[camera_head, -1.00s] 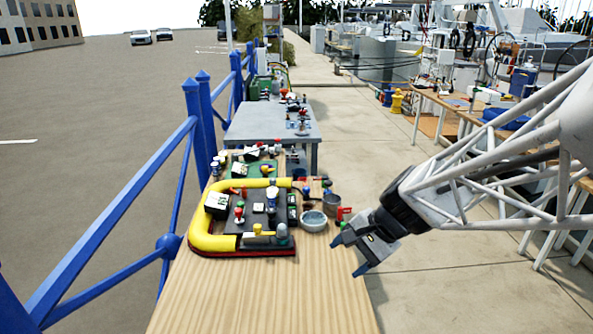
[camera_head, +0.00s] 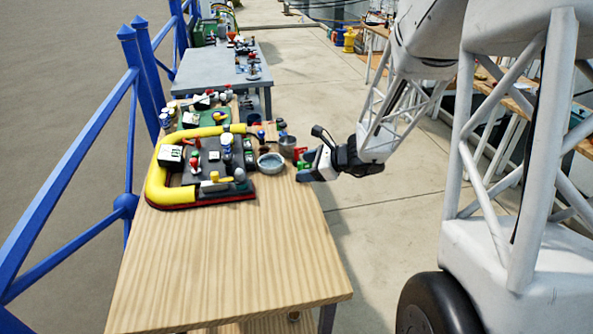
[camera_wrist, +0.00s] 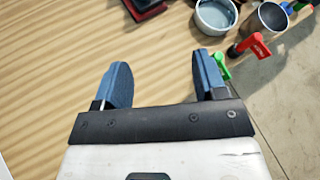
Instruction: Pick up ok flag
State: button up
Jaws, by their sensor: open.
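A small green flag (camera_wrist: 224,66) shows in the wrist view, just right of my gripper's right finger and partly hidden by it. I cannot read "OK" on it. In the head view a bit of green (camera_head: 303,165) shows by the fingertips. A red flag (camera_wrist: 258,46) with pale lettering stands just beyond it at the table's right edge. My gripper (camera_wrist: 163,80) is open, with bare wood between its blue fingers. In the head view my gripper (camera_head: 308,174) is low at the table's right edge, and the fingers are hard to separate.
A grey bowl (camera_head: 271,163) and a metal cup (camera_head: 287,146) stand just left of and beyond the gripper. A yellow curved tube (camera_head: 160,178) surrounds a cluttered dark panel. The wooden table's near part (camera_head: 220,265) is clear. A blue railing (camera_head: 70,180) runs along the left.

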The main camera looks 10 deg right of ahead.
aim_at(304, 168)
jog(key=w+d+f+m+t+h, duration=0.1)
jog(key=w+d+f+m+t, duration=0.2)
jog(key=w+d+f+m, duration=0.3)
jog(key=shift+w+f, duration=0.4)
jog(key=shift+w, duration=0.05)
jog(key=shift+a, duration=0.1)
jog(key=shift+x, duration=1.2)
jog(key=shift+x, duration=2.65)
jog(key=shift+f, duration=0.1)
grip_shut()
